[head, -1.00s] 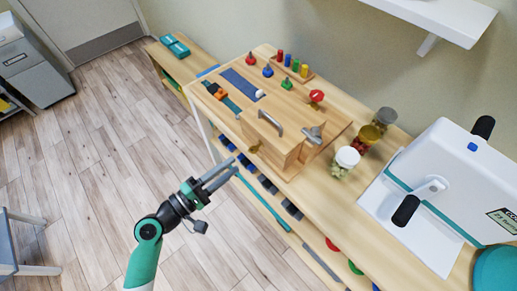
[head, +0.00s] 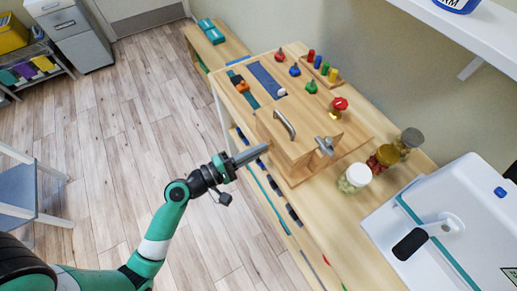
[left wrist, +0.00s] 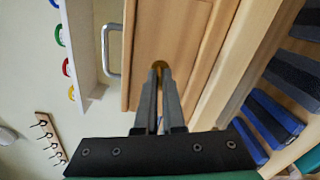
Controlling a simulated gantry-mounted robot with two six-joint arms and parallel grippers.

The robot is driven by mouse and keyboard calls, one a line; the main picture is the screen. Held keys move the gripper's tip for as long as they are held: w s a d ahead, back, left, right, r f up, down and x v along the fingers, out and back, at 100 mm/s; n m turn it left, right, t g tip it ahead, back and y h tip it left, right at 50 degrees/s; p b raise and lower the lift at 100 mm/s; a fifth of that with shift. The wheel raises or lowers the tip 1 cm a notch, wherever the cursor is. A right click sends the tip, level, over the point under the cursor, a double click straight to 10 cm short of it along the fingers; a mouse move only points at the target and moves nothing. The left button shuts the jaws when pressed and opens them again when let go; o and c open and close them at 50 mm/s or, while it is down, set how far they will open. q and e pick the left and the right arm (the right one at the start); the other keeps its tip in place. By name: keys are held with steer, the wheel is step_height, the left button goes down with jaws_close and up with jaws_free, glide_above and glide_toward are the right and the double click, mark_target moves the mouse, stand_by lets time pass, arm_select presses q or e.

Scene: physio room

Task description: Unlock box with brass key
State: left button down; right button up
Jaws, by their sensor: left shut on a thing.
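The wooden box (head: 293,147) stands on the activity board, with a grey metal handle (head: 284,124) on it and a grey lever (head: 325,146) at its right. In the left wrist view its wooden face (left wrist: 195,35) is close ahead, with the handle (left wrist: 112,50) to the left. My left gripper (head: 262,150) is at the box's near left face. It is shut on a small brass piece, the key (left wrist: 160,66), which shows between the fingertips (left wrist: 160,78) against that face. The fingers hide most of the key, so I cannot tell how deep it sits. My right gripper is not in view.
Coloured knobs and pegs (head: 322,68) stand on the board behind the box. Lidded jars (head: 354,178) stand to its right, near a white machine (head: 450,225). Blue and grey items fill the lower shelf (left wrist: 270,115).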

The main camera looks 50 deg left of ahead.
arm_select(q)
steer(key=shift+m, duration=0.9)
steer(key=c, duration=1)
jaws_free()
